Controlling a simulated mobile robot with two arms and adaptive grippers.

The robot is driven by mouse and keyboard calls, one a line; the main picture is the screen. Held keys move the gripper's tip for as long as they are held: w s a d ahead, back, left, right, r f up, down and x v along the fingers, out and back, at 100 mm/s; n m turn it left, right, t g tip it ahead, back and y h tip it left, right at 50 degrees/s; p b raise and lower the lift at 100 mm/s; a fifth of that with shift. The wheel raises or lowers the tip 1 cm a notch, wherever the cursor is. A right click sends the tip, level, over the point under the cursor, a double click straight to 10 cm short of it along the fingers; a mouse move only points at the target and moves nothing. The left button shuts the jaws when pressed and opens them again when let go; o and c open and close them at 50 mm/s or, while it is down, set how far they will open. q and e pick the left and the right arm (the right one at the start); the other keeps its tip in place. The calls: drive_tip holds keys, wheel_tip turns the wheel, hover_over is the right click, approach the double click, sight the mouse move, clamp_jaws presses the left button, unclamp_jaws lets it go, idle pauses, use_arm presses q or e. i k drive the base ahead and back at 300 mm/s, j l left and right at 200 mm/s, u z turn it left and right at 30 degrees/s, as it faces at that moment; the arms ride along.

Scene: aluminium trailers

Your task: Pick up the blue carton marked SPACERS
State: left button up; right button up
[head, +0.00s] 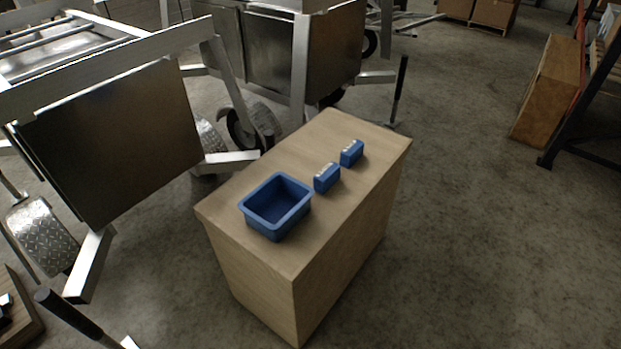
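Two small blue cartons stand on a wooden box-shaped stand in the head view. One blue carton (327,178) is close to the right side of an open blue bin (252,219). The other blue carton (352,153) is farther back and to the right, nearer the stand's far right edge. Both have pale marks along the top, too small to read, so I cannot tell which is marked SPACERS. The bin looks empty. Neither of my grippers shows in this view.
The wooden stand (331,129) has bare top around the cartons. Aluminium trailers (120,140) with wheels crowd its left and back. A black-handled post (399,90) rises behind it. A wooden crate (552,95) stands at the far right. The concrete floor (480,240) right of the stand is clear.

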sight(327, 177)
drive_tip(key=i+l+u, duration=0.1)
drive_tip(key=u, duration=0.3)
drive_tip(key=i+l+u, duration=0.1)
drive_tip(key=l+u, duration=0.25)
drive_tip(key=u, duration=0.4)
drive_tip(key=l+u, duration=0.5)
drive_tip(key=l, duration=0.45)
drive_tip(key=l+u, duration=0.2)
drive_tip(key=l, duration=0.35)
drive_tip(key=l+u, duration=0.15)
drive_tip(key=l, duration=0.4)
drive_tip(key=k+l+u, duration=0.2)
drive_tip(key=l, duration=0.35)
drive_tip(key=k+l+u, duration=0.15)
drive_tip(key=l, duration=0.45)
drive_tip(key=i, duration=0.1)
